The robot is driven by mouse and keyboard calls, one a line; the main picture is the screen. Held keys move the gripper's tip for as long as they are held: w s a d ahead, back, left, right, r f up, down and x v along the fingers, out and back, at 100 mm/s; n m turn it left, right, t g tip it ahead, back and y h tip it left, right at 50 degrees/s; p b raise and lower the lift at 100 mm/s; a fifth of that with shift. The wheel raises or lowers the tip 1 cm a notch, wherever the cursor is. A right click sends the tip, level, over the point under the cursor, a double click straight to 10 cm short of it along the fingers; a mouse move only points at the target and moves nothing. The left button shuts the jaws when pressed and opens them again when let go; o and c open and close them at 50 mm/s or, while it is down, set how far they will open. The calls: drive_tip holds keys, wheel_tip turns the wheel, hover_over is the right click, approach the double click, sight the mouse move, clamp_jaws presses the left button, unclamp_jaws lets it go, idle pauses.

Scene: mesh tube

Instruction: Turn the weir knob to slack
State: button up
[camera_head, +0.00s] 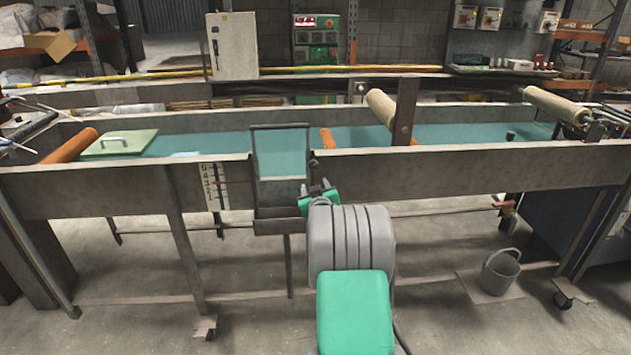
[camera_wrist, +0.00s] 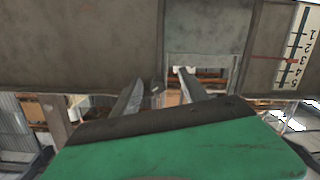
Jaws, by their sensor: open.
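The weir (camera_head: 281,165) is a grey gate in a dark upright frame at the middle of the tank's front wall. A small dark knob (camera_head: 313,162) sits on the wall just right of that frame. My gripper (camera_head: 320,187) is just below the knob, in front of the tank. In the wrist view, which looks upside down, the two fingers of my gripper (camera_wrist: 160,80) are apart. A small dark piece, seemingly the knob (camera_wrist: 156,86), shows between the fingertips. I cannot tell whether they touch it, and its marks are too small to read.
A white scale (camera_head: 213,187) with a red pointer is left of the weir; the pointer (camera_wrist: 275,59) is near 3 in the wrist view. The long tank wall (camera_head: 480,167) runs across in front of me. A grey bucket (camera_head: 500,271) stands on the floor at right.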

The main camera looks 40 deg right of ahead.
sight(313, 166)
drive_tip(key=shift+n+t+h, duration=0.4)
drive_tip(key=shift+t, duration=0.3)
drive_tip(key=r+b, duration=0.1)
drive_tip(key=b, duration=0.1)
drive_tip(key=r+b, duration=0.1)
drive_tip(key=b, duration=0.1)
drive_tip(key=s+r+b, duration=0.1)
drive_tip(key=b, duration=0.2)
drive_tip(key=shift+a+r, duration=0.4)
wheel_tip(313, 166, down, 4)
drive_tip(key=m+g+p, duration=0.1)
drive_tip(key=m+p, duration=0.1)
drive_tip(key=p, duration=1.1)
drive_tip(key=w+d+r+m, duration=0.1)
drive_tip(key=w, duration=0.1)
drive_tip(key=w+d+r+m, duration=0.1)
drive_tip(key=w+d, duration=0.1)
drive_tip(key=w+d+r+m+t, duration=0.1)
drive_tip(key=w+d, duration=0.1)
drive_tip(key=w, duration=0.1)
drive_tip(key=shift+d+r+m, duration=0.1)
drive_tip(key=shift+m, duration=0.3)
